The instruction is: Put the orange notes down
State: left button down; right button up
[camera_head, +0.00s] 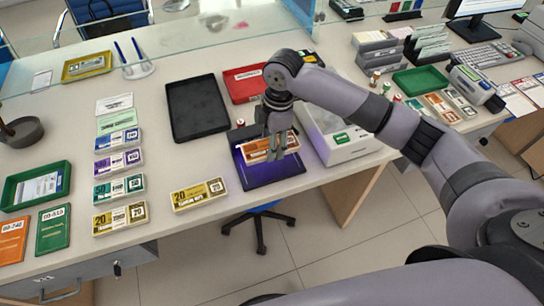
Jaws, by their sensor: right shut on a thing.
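My right gripper (275,153) points down over the purple-blue mat (268,180) near the counter's front edge. It is shut on the orange notes (256,157), a banded bundle with a white label. The bundle is at the mat, and the fingers cover part of it. I cannot tell whether the bundle touches the surface. My left gripper is not in view.
A black tray (197,108) and a red tray (243,85) lie behind the mat. A white machine (343,143) stands close on its right. A yellow bundle (199,194) lies to the left, with several other bundles (118,163) in a column beyond. A glass screen crosses the back.

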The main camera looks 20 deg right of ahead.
aim_at(270, 166)
notch_tip(270, 166, down, 8)
jog(key=shift+r, duration=0.15)
dwell(0.4)
jog(key=o, duration=1.2)
jog(key=r, duration=0.4)
jog(key=d+r, duration=0.1)
jog(key=r, duration=0.7)
jog(key=shift+d, duration=0.2)
